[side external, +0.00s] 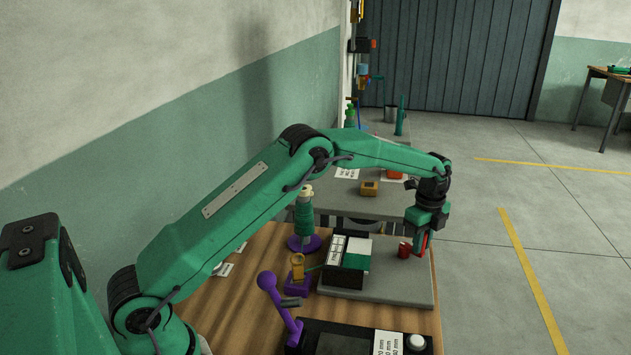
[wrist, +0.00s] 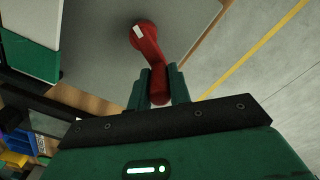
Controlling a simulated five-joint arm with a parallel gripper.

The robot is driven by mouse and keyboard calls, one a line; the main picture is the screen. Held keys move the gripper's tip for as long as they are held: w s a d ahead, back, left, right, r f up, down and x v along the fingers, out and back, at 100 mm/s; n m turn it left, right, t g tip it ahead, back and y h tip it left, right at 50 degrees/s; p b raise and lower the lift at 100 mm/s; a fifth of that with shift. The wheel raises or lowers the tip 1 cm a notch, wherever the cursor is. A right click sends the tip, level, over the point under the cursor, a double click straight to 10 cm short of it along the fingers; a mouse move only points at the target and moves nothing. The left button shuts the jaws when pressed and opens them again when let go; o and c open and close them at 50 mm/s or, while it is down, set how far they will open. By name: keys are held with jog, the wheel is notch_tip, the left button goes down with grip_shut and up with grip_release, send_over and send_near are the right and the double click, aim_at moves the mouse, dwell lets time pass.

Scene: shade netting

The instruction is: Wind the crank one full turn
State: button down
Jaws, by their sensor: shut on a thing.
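The red crank stands on the right part of a grey base plate (side external: 400,285). Its round red hub (side external: 404,250) shows just left of my gripper (side external: 422,242) in the side view. In the wrist view, the crank (wrist: 147,50) runs from its hub, which has a small white mark, down to the handle end between my fingers. My gripper (wrist: 159,88) is shut on this handle end, with one green finger on each side. The lower part of the handle is partly hidden by the fingers and wrist.
A box with white and green panels (side external: 354,255) stands left of the crank on the plate. A green spool (side external: 304,218), a purple lever (side external: 280,305) and a black control panel (side external: 345,338) are nearby. Open floor (side external: 500,270) lies right of the bench.

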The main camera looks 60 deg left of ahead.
jog(key=m, duration=0.1)
jog(key=s+m, duration=0.1)
jog(key=m, duration=0.2)
jog(key=shift+s+r+m, duration=0.15)
jog(key=shift+s+m, duration=0.2)
jog(key=shift+m, duration=0.05)
jog(key=m, duration=0.1)
jog(key=s+m, duration=0.1)
jog(key=m, duration=0.1)
jog(key=shift+s+a+m, duration=0.15)
jog(key=shift+a+m, duration=0.05)
jog(key=shift+m, duration=0.1)
jog(key=m, duration=0.1)
jog(key=s+a+m, duration=0.1)
jog(key=m, duration=0.1)
jog(key=shift+m, duration=0.3)
jog(key=shift+s+a+m, duration=0.2)
jog(key=shift+a+m, duration=0.1)
jog(key=shift+m, duration=0.75)
jog(key=shift+s+a+m, duration=0.2)
jog(key=shift+a+m, duration=0.05)
jog(key=shift+m, duration=0.8)
jog(key=c, duration=1.3)
grip_release()
